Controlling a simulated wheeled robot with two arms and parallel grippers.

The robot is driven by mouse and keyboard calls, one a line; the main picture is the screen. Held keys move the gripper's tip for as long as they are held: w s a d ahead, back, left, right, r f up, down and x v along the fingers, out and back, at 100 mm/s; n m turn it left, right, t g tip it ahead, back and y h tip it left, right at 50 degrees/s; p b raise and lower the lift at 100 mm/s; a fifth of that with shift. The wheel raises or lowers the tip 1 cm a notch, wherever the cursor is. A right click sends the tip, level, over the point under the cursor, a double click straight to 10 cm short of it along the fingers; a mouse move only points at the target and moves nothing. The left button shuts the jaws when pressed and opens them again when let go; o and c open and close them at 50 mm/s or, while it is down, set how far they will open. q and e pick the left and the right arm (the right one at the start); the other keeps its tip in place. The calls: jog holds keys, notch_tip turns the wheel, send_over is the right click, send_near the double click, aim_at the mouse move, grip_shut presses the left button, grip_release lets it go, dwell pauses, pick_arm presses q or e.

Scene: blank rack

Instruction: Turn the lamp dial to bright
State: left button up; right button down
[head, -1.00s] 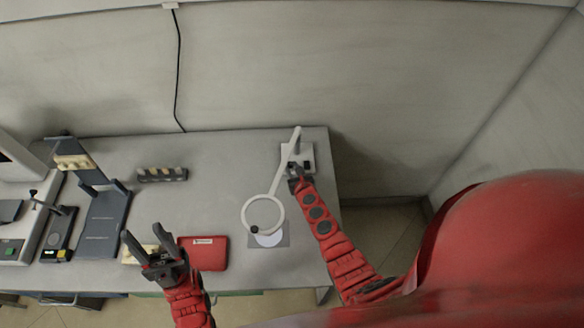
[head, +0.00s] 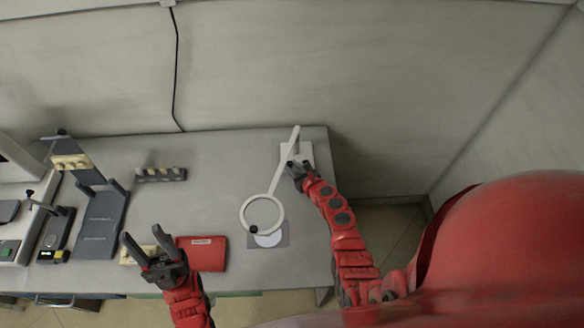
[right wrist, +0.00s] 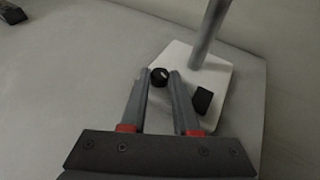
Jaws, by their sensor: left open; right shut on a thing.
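The white lamp has a square base (head: 307,153) near the table's back right corner. Its post and arm lead to a ring head (head: 243,214) nearer me. In the right wrist view, a small round black dial (right wrist: 159,77) sits at the edge of the lamp base (right wrist: 180,60), and a second black knob or block (right wrist: 202,99) stands beside it. My right gripper (head: 297,168) is at the base. It is shut on the round dial, between its fingertips (right wrist: 161,74). The dial's setting cannot be read. My left gripper (head: 141,234) is open and empty over the table's front.
A red case (head: 202,255) lies right of my left gripper. A dark rack with pale pieces (head: 161,174) stands at the back. A dark stand (head: 103,225) and devices fill the left side. A grey card with a white disc (head: 270,240) lies under the ring.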

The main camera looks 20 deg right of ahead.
jog(key=n+y+b, duration=0.1)
jog(key=n+g+y, duration=0.1)
jog(key=d+n+y+b, duration=0.1)
jog(key=y, duration=0.1)
jog(key=shift+w+f+n+g+b, duration=0.1)
jog(key=shift+w+n+g+b, duration=0.15)
jog(key=shift+n+g+b, duration=0.15)
jog(key=n+g+y+b, duration=0.1)
jog(key=b, duration=0.1)
jog(key=n+g+y+b, duration=0.2)
jog(key=b, duration=0.1)
jog(key=n+g+y+b, duration=0.1)
jog(key=n+b, duration=0.1)
jog(key=shift+w+d+f, duration=0.1)
jog(key=shift+w+d, duration=0.2)
jog(key=shift+d, duration=0.05)
jog(key=shift+w+n+g+y+b, duration=0.1)
jog(key=shift+n+g+y+b, duration=0.9)
jog(key=shift+b, duration=1.25)
jog(key=shift+r, duration=0.2)
jog(key=c, duration=0.7)
grip_release()
jog(key=shift+o, duration=0.2)
jog(key=shift+d+r, duration=0.1)
